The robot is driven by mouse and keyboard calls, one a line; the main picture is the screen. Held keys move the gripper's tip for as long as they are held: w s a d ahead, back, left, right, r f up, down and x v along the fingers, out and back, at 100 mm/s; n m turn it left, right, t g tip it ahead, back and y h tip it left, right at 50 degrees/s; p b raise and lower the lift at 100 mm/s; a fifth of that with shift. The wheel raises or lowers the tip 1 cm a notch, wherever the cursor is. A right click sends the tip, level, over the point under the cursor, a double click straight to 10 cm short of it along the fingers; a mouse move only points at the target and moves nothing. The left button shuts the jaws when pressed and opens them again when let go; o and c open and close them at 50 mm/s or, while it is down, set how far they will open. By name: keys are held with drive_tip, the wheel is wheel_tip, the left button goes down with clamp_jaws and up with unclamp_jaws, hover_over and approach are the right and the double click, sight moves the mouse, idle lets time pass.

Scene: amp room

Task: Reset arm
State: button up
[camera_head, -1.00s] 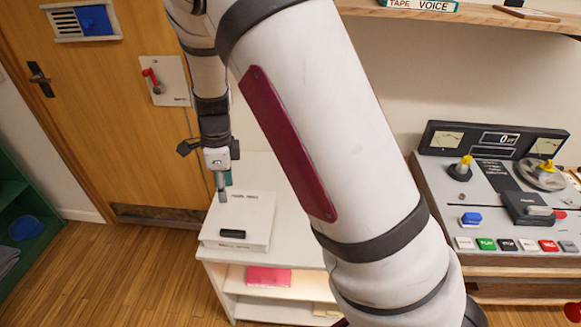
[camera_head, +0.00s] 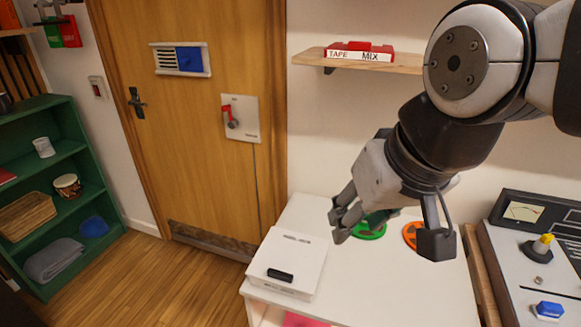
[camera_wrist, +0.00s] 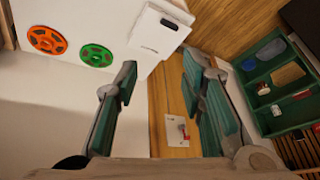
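My gripper (camera_head: 340,218) is at the right of the head view, raised in front of the white cabinet top. In the wrist view its two fingers with green pads stand wide apart (camera_wrist: 162,68), with nothing between them. My arm is folded at the upper right of the head view and hides part of the wall and cabinet.
A white box (camera_head: 292,255) with a black item (camera_head: 280,275) lies on the white cabinet (camera_head: 385,285). Green (camera_head: 370,228) and orange (camera_head: 411,235) reels lie behind my gripper. A tape console (camera_head: 535,250) stands right, a wall shelf (camera_head: 400,65) above. Floor is clear before the door (camera_head: 190,130).

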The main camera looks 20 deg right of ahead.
drive_tip(key=shift+s+d+n, duration=0.2)
drive_tip(key=shift+s+n, duration=0.4)
drive_tip(key=shift+s, duration=0.2)
idle(0.9)
